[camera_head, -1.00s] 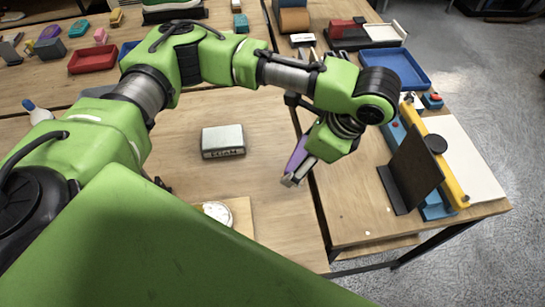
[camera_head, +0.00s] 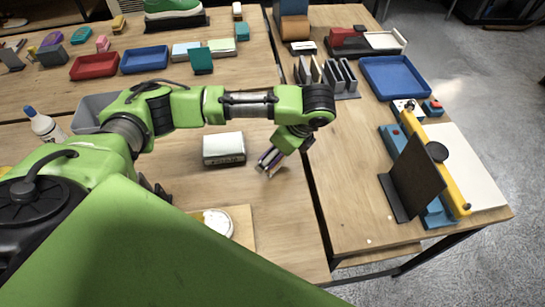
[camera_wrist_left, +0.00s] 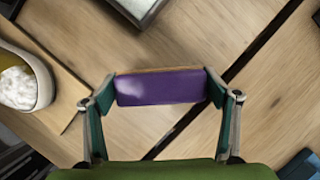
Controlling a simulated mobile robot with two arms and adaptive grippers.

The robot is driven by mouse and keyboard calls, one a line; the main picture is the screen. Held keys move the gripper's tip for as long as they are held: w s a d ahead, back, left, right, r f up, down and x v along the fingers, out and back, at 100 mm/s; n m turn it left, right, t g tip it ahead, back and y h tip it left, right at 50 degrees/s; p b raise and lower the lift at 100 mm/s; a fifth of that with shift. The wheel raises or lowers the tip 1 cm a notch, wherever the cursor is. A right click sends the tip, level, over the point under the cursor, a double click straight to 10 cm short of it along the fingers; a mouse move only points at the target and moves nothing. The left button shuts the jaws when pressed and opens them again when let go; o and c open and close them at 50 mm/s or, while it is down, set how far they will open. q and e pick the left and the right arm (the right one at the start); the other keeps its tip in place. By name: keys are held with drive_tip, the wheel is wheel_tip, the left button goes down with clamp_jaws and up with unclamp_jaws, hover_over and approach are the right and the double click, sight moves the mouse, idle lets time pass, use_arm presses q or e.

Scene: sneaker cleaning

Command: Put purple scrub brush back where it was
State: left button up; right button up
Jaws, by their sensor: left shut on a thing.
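The purple scrub brush (camera_wrist_left: 160,87) is gripped between the two fingers of my left gripper (camera_wrist_left: 160,90) in the left wrist view. A thin tan edge shows along its far side. In the head view my left gripper (camera_head: 268,165) hangs over the wooden table, just right of the white labelled box, with a little purple (camera_head: 267,156) showing between its fingers. The head view does not clearly show how high the brush is above the table. My right gripper is not in view.
The white box (camera_head: 224,149) stands close to the gripper. A white bowl (camera_head: 218,222) sits on a wooden board at front. Red (camera_head: 93,66) and blue (camera_head: 145,59) trays, with several small blocks, are at back. A gap runs between the tables; a dark upright panel (camera_head: 413,178) stands right.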

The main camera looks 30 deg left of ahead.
use_arm(q)
drive_tip(key=shift+w+a+f, duration=0.25)
drive_tip(key=shift+a+f, duration=0.15)
drive_tip(key=shift+f, duration=0.1)
drive_tip(key=shift+a+f, duration=0.1)
drive_tip(key=shift+f, duration=1.65)
drive_tip(key=shift+p, duration=0.3)
drive_tip(key=o, duration=1.1)
drive_tip(key=shift+f, duration=0.15)
drive_tip(key=shift+o, duration=0.2)
drive_tip(key=b+v, duration=0.1)
drive_tip(key=v, duration=1.1)
